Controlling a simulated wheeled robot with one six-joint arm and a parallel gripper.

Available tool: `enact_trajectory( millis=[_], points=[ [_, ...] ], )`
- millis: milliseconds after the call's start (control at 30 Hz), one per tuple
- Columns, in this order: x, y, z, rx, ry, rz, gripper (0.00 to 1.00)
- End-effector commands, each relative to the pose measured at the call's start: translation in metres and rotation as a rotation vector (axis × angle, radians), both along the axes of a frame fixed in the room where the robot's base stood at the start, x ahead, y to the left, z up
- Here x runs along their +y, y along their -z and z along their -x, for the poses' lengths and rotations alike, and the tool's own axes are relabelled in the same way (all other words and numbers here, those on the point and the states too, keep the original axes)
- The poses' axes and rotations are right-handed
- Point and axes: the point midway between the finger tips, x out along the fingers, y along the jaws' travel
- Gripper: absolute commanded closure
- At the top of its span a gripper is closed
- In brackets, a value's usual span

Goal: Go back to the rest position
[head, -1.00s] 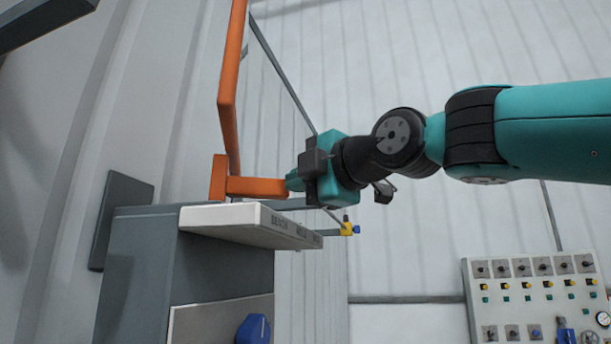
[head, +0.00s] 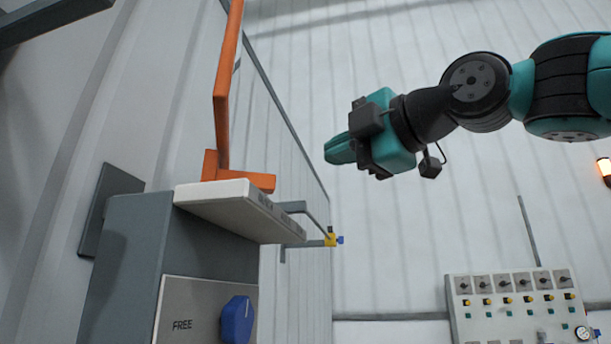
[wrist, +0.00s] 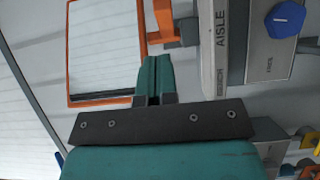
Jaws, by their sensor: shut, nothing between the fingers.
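My gripper (head: 338,150) is in the upper middle of the head view, on the end of my teal and black arm. Its teal fingers are closed together with nothing between them. They point left, toward the orange hook frame (head: 222,100), and a gap of free air lies between them. In the wrist view the shut fingers (wrist: 154,75) show at the centre, with the orange frame (wrist: 105,101) behind them.
A grey box (head: 130,260) with a pale sign block (head: 240,205) on top stands at the left. Its front has a blue knob (head: 237,320) and the word FREE. A switch panel (head: 520,305) is at the lower right. Open air surrounds my gripper.

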Motion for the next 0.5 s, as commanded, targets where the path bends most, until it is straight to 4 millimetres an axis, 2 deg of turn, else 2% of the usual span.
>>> enact_trajectory(
  millis=[100,367,467,500],
  points=[
    [-0.011,0.001,0.005,-0.001,0.003,-0.001,1.0],
    [-0.014,0.004,0.008,0.017,0.0,-0.002,1.0],
    [-0.013,0.028,0.001,0.119,0.008,-0.019,1.0],
    [-0.013,0.046,-0.003,0.193,0.016,-0.033,1.0]
  ],
)
